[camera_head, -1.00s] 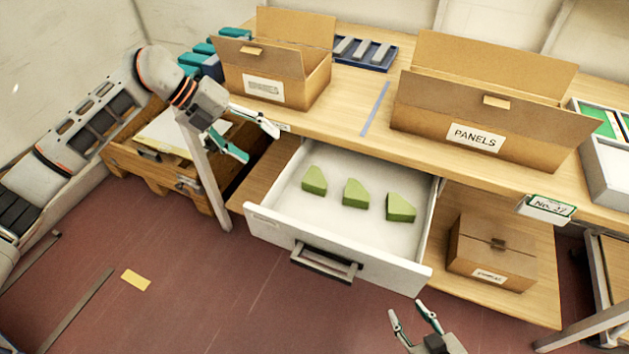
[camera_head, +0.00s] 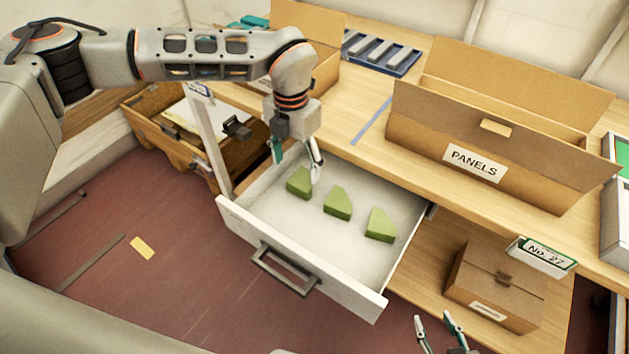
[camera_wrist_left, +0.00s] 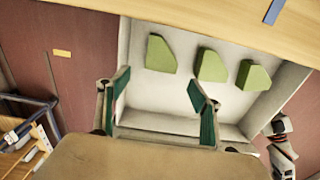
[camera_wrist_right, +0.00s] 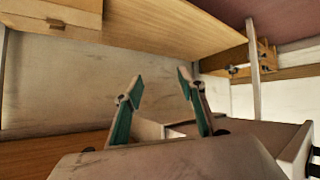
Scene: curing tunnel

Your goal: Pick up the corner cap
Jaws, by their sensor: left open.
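Three green corner caps lie in a row in the open white drawer (camera_head: 270,225): a left one (camera_head: 298,183), a middle one (camera_head: 338,204) and a right one (camera_head: 380,225). My left gripper (camera_head: 297,170) is open and empty, above the left cap in the head view. In the left wrist view its fingers (camera_wrist_left: 158,100) are spread, with the caps beyond them: one cap (camera_wrist_left: 161,54), another (camera_wrist_left: 212,66) and a third (camera_wrist_left: 254,75). My right gripper (camera_head: 434,325) is open and empty, low in front of the bench; its spread fingers (camera_wrist_right: 155,85) show in the right wrist view.
The bench top overhangs the drawer's back. A "PANELS" carton (camera_head: 480,165), another carton (camera_head: 325,75) and a blue tray (camera_head: 380,53) stand on it. A closed carton (camera_head: 495,285) sits on the lower shelf. A wooden crate (camera_head: 190,165) stands left of the drawer.

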